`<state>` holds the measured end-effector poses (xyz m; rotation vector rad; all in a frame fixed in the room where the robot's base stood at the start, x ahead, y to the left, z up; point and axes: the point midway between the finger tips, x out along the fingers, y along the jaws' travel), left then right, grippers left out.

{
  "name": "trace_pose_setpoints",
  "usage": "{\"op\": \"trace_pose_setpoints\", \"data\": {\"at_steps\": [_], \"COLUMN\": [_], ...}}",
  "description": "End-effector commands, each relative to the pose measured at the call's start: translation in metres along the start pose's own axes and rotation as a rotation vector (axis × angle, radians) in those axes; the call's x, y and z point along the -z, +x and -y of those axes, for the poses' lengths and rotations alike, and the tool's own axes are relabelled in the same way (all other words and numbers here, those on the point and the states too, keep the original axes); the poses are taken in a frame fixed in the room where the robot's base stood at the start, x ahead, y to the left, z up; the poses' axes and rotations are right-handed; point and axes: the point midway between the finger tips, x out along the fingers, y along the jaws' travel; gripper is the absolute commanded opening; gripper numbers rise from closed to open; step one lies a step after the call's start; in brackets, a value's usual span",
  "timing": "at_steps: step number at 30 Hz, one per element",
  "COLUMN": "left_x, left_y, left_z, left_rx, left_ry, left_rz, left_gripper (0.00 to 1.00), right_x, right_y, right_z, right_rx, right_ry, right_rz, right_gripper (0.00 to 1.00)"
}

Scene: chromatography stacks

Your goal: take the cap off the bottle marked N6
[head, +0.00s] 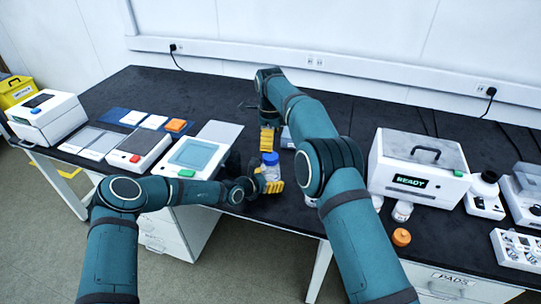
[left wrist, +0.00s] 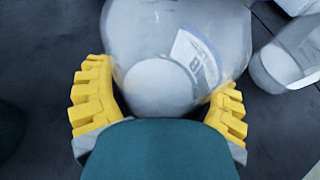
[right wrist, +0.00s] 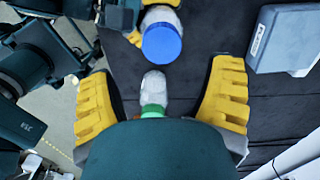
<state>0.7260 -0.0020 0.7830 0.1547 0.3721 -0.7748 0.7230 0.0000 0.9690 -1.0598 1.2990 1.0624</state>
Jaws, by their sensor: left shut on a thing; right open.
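A translucent bottle (left wrist: 180,50) with a blue cap (head: 270,158) is held upright at the front edge of the bench. My left gripper (head: 272,187) is shut on its body; the blurred label (left wrist: 195,55) cannot be read, so I cannot confirm N6. My right gripper (head: 267,140) points down behind the bottle in the head view. It is open, with nothing gripped. In the right wrist view the blue cap (right wrist: 161,44) lies just beyond the fingertips, apart from them. A smaller bottle with a green cap (right wrist: 153,110) shows between the fingers, lower down.
A grey-blue box (right wrist: 285,40) stands beside my right gripper. A white READY machine (head: 415,165) stands to the right, with a small bottle (head: 402,211) and an orange cap (head: 401,237) before it. A flat device (head: 192,156) lies on the left. Another bottle (left wrist: 280,65) is close by.

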Motion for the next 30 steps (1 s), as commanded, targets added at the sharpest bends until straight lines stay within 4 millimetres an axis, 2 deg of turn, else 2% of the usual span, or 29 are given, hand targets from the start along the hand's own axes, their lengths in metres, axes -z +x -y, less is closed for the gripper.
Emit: {"op": "trace_pose_setpoints", "data": {"at_steps": [15,23,26,30], "left_x": [0.0,0.0,0.0,0.0], "left_y": [0.0,0.0,0.0,0.0], "left_z": [0.0,0.0,0.0,0.0], "left_rx": [0.0,0.0,0.0,0.0], "left_ry": [0.0,0.0,0.0,0.0], "left_rz": [0.0,0.0,0.0,0.0], "left_gripper": [0.0,0.0,0.0,0.0], "right_x": [0.001,0.002,0.002,0.002], "right_y": [0.0,0.001,0.007,0.026], "right_z": [0.002,0.002,0.002,0.002], "right_rx": [-0.005,-0.003,-0.003,-0.006], "right_ry": [-0.87,-1.054,-1.067,-1.067], "right_rz": [0.01,0.01,0.01,0.011], "right_gripper": [0.8,0.8,0.8,0.8]}}
